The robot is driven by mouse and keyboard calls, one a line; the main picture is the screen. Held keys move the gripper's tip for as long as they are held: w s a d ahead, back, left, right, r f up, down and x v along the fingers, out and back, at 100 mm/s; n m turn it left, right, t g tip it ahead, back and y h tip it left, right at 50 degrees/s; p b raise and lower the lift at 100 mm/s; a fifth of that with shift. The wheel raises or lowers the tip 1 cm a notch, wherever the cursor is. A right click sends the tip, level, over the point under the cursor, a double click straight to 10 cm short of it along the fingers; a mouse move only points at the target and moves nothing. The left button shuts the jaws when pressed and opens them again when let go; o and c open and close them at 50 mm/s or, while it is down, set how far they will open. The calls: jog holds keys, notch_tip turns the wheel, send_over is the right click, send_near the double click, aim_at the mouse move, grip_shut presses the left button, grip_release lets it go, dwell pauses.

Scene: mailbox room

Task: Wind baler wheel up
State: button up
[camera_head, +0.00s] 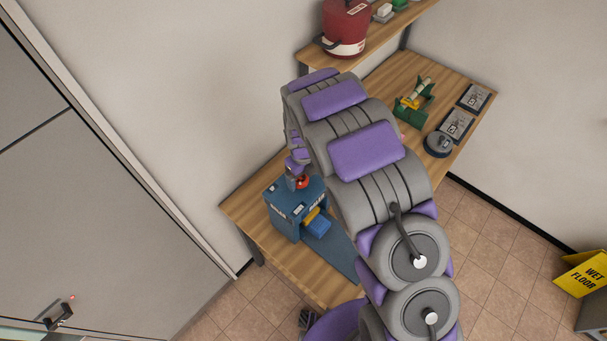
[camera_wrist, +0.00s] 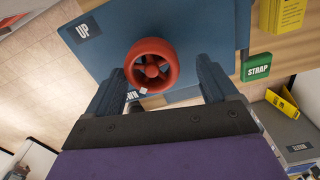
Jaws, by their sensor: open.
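The blue baler (camera_head: 290,212) stands on the wooden table. Its red wheel (camera_wrist: 151,66) has spokes and a round rim, and faces the wrist camera. In the head view the wheel (camera_head: 303,182) is partly hidden by my gripper (camera_head: 295,168). In the wrist view my gripper (camera_wrist: 162,73) is open, with one dark finger on each side of the wheel's lower part. I cannot tell whether the fingers touch the rim. An UP label (camera_wrist: 83,31) lies at the wheel's upper left. A second label (camera_wrist: 137,94), partly hidden, lies just below the wheel.
A green STRAP piece (camera_wrist: 257,67) and a yellow block (camera_wrist: 282,14) lie right of the wheel. A green and yellow device (camera_head: 414,105) and a round grey object (camera_head: 438,143) stand farther along the table. A shelf above holds a red pot (camera_head: 346,25).

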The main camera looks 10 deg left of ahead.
jog(key=shift+a+f, duration=0.1)
jog(key=shift+a, duration=0.3)
jog(key=shift+a+f, duration=0.1)
jog(key=shift+a, duration=0.5)
jog(key=c, duration=0.3)
jog(key=shift+c, duration=0.8)
jog(key=shift+d, duration=0.4)
jog(key=c, duration=0.3)
jog(key=shift+d, duration=0.1)
jog(key=shift+c, duration=1.4)
